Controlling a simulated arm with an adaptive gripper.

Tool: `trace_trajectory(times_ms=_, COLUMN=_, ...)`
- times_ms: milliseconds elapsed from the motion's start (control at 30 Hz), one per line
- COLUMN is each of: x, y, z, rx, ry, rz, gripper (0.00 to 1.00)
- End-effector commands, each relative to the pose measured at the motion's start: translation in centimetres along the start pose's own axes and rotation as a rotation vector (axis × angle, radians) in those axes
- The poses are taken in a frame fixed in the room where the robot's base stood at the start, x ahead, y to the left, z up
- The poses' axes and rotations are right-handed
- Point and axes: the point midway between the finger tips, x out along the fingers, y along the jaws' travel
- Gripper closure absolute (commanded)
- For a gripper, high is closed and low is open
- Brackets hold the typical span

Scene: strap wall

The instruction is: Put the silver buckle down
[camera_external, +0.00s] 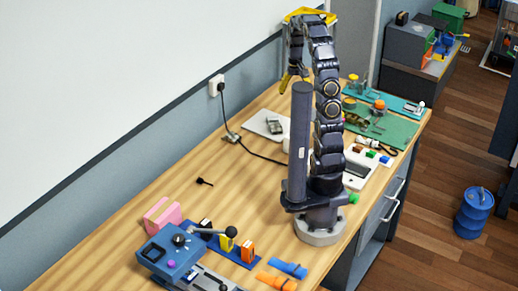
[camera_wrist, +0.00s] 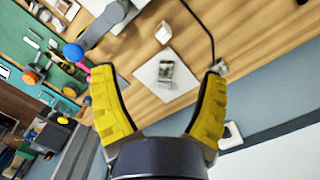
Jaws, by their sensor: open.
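The silver buckle (camera_external: 275,126) rests on a white square plate (camera_external: 257,119) on the wooden table, near the wall. In the wrist view the buckle (camera_wrist: 166,73) lies on the plate (camera_wrist: 149,95), between and beyond my fingertips. My gripper (camera_external: 293,80) is high above the table with its yellow fingers pointing down. In the wrist view my gripper (camera_wrist: 156,78) is wide open and empty. Nothing is touching the buckle.
A black cable runs from the wall socket (camera_external: 217,86) to a small box (camera_external: 232,138) beside the plate. Green mats (camera_external: 395,132) with tools lie at the right. A blue device (camera_external: 168,250) stands at the front left. The table's middle left is mostly clear.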

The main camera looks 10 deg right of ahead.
Motion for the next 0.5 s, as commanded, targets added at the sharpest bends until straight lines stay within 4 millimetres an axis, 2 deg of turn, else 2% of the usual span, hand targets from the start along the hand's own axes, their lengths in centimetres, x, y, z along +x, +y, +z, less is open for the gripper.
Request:
trace_trajectory(times_ms=33, x=-1.1, y=0.2, z=2.5, rx=0.001, ry=-0.002, rz=-0.002, gripper=0.26)
trace_trajectory(times_ms=100, x=-1.9, y=0.4, z=5.9, rx=0.001, ry=-0.013, rz=-0.004, gripper=0.26)
trace_trajectory(times_ms=300, x=-2.7, y=0.8, z=15.4, rx=-0.008, ry=-0.045, rz=-0.015, gripper=0.26)
trace_trajectory(times_ms=400, x=-2.5, y=0.9, z=19.4, rx=-0.015, ry=-0.050, rz=-0.016, gripper=0.26)
trace_trajectory(times_ms=500, x=-2.0, y=1.1, z=22.4, rx=-0.020, ry=-0.056, rz=-0.011, gripper=0.26)
